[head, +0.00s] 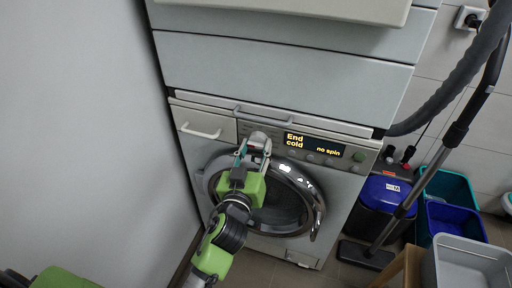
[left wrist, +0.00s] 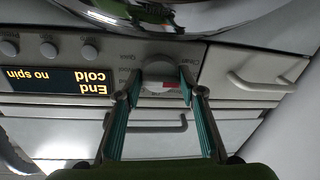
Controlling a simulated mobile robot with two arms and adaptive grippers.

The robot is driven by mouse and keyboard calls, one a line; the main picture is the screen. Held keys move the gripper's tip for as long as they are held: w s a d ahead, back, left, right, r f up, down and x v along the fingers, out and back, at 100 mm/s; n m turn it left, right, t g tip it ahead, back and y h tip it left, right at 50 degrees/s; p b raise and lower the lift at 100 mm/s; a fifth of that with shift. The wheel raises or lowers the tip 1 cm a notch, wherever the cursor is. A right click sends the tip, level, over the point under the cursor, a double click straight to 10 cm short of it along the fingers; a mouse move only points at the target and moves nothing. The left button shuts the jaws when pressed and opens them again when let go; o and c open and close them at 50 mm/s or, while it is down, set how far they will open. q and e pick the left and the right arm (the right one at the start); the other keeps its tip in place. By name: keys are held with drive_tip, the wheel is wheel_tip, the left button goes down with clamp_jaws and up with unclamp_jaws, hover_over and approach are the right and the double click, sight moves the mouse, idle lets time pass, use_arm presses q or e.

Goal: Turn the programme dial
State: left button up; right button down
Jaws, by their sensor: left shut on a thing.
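The programme dial (left wrist: 160,77) is a round, light knob with a red mark on the washing machine's front panel. In the left wrist view it sits between the two fingers of my left gripper (left wrist: 162,90), which is shut on it. In the head view my left gripper (head: 257,146) reaches the panel left of the display and mostly hides the dial. The lit display (head: 313,145) reads "End", "cold" and "no spin"; it is upside down in the left wrist view (left wrist: 55,80). My right gripper is not in view.
The round door (head: 290,195) is below the panel. A wall closes off the left side. A vacuum cleaner tube (head: 440,150) and bins (head: 385,195) stand at the right.

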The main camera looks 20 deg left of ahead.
use_arm(q)
drive_tip(key=shift+d, duration=0.1)
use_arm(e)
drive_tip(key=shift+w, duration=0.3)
use_arm(q)
drive_tip(key=shift+m, duration=0.5)
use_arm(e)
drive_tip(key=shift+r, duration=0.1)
use_arm(q)
drive_tip(key=m, duration=0.3)
drive_tip(key=shift+m+t, duration=0.3)
drive_tip(key=shift+m, duration=0.1)
drive_tip(key=m, duration=0.4)
drive_tip(key=shift+h, duration=0.3)
drive_tip(key=m, duration=0.3)
drive_tip(key=shift+m+t, duration=0.3)
drive_tip(key=shift+m, duration=0.1)
drive_tip(key=m+h, duration=0.1)
drive_tip(key=m, duration=0.3)
drive_tip(key=shift+p, duration=0.4)
drive_tip(key=shift+a+f+m, duration=0.1)
drive_tip(key=shift+a+m, duration=0.1)
drive_tip(key=shift+m, duration=1.1)
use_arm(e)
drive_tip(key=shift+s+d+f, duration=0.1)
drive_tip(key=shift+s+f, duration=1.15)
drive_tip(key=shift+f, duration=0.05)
